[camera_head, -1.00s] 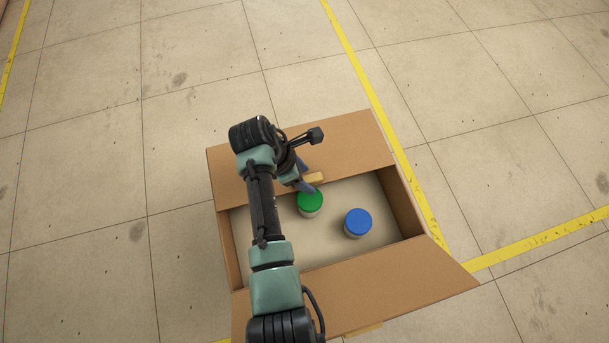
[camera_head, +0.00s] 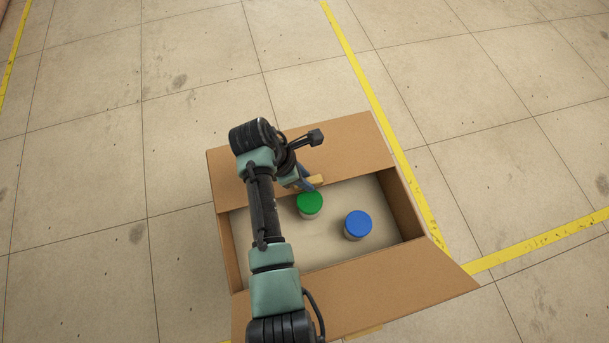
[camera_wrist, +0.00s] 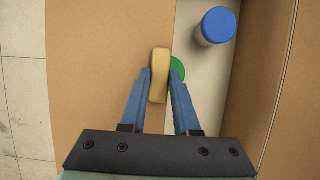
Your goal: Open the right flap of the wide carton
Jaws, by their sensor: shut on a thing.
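The wide carton (camera_head: 408,205) stands open-topped on the floor. Its far flap (camera_head: 345,150) lies over the far part of the opening, with a yellow tab (camera_head: 317,180) at its inner edge. This flap fills the left of the wrist view (camera_wrist: 100,80). My gripper (camera_head: 309,181) is at that edge, its blue fingers shut on the tab (camera_wrist: 159,76), one on each side. The near flap (camera_head: 360,290) is folded outward. A green-capped jar (camera_head: 310,203) and a blue-capped jar (camera_head: 357,224) stand inside. In the wrist view a finger partly hides the green cap (camera_wrist: 178,69).
My arm hides part of the carton's left side. A yellow floor line (camera_head: 375,100) runs past the carton's right side and meets another line (camera_head: 540,242) at the right. The tiled floor beyond the carton is clear.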

